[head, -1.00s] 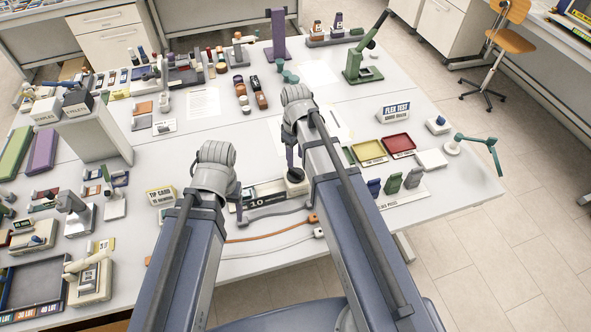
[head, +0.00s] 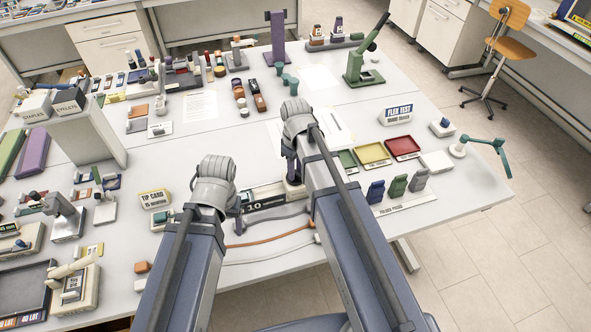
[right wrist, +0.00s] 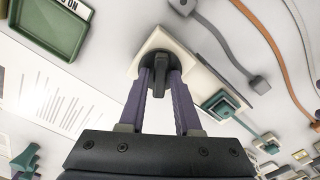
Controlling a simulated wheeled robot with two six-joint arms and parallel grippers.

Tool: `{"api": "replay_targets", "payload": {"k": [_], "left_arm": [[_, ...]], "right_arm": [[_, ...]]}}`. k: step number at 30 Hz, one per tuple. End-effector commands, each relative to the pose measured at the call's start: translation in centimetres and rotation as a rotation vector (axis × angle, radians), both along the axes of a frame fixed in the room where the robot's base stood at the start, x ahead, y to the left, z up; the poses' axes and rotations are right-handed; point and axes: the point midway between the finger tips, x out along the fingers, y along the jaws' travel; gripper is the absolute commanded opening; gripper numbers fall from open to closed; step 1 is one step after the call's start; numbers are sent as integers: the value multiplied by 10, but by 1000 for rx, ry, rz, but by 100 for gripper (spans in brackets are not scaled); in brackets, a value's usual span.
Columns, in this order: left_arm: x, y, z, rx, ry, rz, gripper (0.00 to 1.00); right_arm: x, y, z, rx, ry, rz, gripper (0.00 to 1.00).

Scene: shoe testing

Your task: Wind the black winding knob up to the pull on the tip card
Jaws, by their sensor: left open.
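The black winding knob (right wrist: 161,78) sits on a cream block (right wrist: 158,42) in the right wrist view. In the head view the block (head: 295,190) is partly covered by my right arm. In the head view my right gripper (head: 291,172) points down at the block, at the right end of a long device marked 10 (head: 262,201). My left gripper (head: 238,212) is open near the device's left part, mostly hidden by its wrist. The tip card (head: 155,198) stands to the left; its small print is hard to read.
Grey and orange cables (head: 270,238) run along the front of the table. Green, yellow and red trays (head: 373,153) and several upright pieces (head: 397,187) lie to the right. A white tower (head: 90,135) and small fixtures crowd the left.

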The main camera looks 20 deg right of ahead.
Motion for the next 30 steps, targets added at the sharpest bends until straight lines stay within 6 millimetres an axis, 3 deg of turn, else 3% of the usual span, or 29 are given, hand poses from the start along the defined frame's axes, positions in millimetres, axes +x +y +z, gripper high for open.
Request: {"api": "replay_targets", "payload": {"k": [1, 8, 20, 30], "left_arm": [[0, 0, 0, 0, 0, 0, 68], [0, 0, 0, 0, 0, 0, 68], [0, 0, 0, 0, 0, 0, 68], [0, 0, 0, 0, 0, 0, 68]], "right_arm": [[0, 0, 0, 0, 0, 0, 25], [0, 0, 0, 0, 0, 0, 0], [0, 0, 0, 0, 0, -10, 0], [0, 0, 0, 0, 0, -253, 0]]}}
